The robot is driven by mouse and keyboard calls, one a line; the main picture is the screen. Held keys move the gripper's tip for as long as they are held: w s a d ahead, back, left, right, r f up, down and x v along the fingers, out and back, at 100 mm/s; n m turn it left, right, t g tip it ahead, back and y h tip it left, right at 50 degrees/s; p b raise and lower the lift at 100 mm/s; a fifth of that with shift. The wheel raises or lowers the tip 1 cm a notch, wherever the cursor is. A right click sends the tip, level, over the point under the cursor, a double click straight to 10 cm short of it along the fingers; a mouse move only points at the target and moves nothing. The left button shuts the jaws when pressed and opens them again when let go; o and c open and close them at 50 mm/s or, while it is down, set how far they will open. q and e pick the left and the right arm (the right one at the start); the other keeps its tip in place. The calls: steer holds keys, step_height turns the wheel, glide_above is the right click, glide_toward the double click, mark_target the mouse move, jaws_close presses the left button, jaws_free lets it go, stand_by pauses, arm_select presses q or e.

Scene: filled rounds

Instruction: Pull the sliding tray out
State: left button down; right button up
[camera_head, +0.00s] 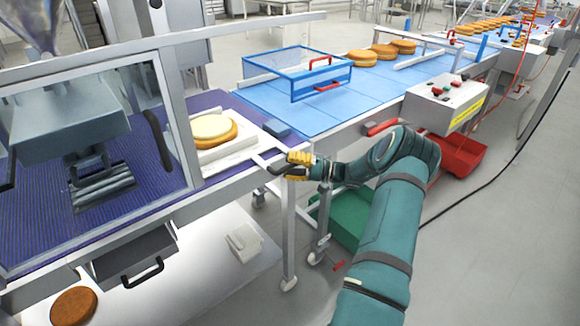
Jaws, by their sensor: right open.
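A white tray (213,158) sits on the purple belt, with a round cake-like piece (212,128) of pale top and orange-brown base on it. A pale bar (262,158) runs from the tray's right side toward the belt's front edge. My right gripper (283,166), dark with yellow parts, is open at the outer end of this bar. Whether its fingers straddle or touch the bar I cannot tell. My right arm reaches in from the lower right. My left gripper is not in view.
A clear-windowed guard (88,150) encloses a press head at left. A grey drawer (135,256) with a black handle hangs below. A blue frame (300,75) stands on the blue belt. A green bin (350,216) and red bin (458,156) stand on the floor.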

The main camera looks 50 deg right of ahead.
steer(key=shift+s, duration=0.1)
steer(key=v, duration=1.2)
steer(key=shift+a+f, duration=0.1)
